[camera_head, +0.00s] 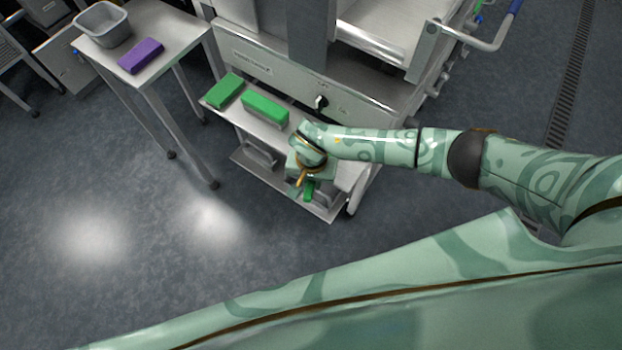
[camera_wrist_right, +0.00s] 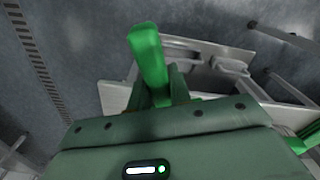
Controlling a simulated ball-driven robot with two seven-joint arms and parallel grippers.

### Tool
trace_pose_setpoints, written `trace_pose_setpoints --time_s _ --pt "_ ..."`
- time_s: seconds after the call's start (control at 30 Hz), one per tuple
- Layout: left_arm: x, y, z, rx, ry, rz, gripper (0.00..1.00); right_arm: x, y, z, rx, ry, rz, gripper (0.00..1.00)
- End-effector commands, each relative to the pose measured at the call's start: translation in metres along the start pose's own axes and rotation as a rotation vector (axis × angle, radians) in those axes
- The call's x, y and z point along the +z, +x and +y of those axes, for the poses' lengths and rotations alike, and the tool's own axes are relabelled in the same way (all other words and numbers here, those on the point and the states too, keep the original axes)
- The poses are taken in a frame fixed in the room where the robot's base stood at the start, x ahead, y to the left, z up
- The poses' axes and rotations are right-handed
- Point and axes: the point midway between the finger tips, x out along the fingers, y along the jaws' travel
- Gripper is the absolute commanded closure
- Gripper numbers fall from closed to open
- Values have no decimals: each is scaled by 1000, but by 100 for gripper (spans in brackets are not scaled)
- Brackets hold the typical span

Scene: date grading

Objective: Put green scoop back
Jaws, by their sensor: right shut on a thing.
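The green scoop (camera_wrist_right: 148,58) shows in the right wrist view as a long green piece pointing away from my right gripper (camera_wrist_right: 160,88). The fingers are shut on it near its lower end. In the head view my right gripper (camera_head: 303,185) points down over the right end of the low metal shelf (camera_head: 337,178). Only small parts of the green scoop (camera_head: 309,190) show there, below the gripper; the rest is hidden. I cannot tell whether the scoop touches the shelf. My left gripper is not in view.
Two green blocks (camera_head: 224,91) (camera_head: 265,107) lie on the shelf's left part. The machine's grey front, with a black knob (camera_head: 321,101), rises behind it. A side table (camera_head: 178,32) at upper left bears a grey bin (camera_head: 103,27) and a purple block (camera_head: 141,56). Floor in front is clear.

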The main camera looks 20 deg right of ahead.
Motion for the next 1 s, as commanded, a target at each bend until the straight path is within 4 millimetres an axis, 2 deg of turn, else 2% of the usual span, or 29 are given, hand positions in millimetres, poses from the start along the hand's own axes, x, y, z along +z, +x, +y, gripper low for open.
trace_pose_setpoints --time_s 0.27,0.3,0.37,0.4,0.63,0.73,0.87,1.0 --pt "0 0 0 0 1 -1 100 1 1 0 0 -1 -1 100" --pt "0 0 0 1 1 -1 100 1 2 0 1 -2 -2 78" --pt "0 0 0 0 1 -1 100 1 1 0 0 -1 -2 61" --pt "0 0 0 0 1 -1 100 1 1 0 0 -1 -2 58" --pt "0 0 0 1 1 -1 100 1 0 0 0 -1 -2 58" --pt "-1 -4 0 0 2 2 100 0 -6 0 -1 0 0 58" --pt "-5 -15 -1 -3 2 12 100 -1 -31 0 -3 -1 5 58" --pt "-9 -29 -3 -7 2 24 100 -2 -67 -1 -3 -2 6 58"
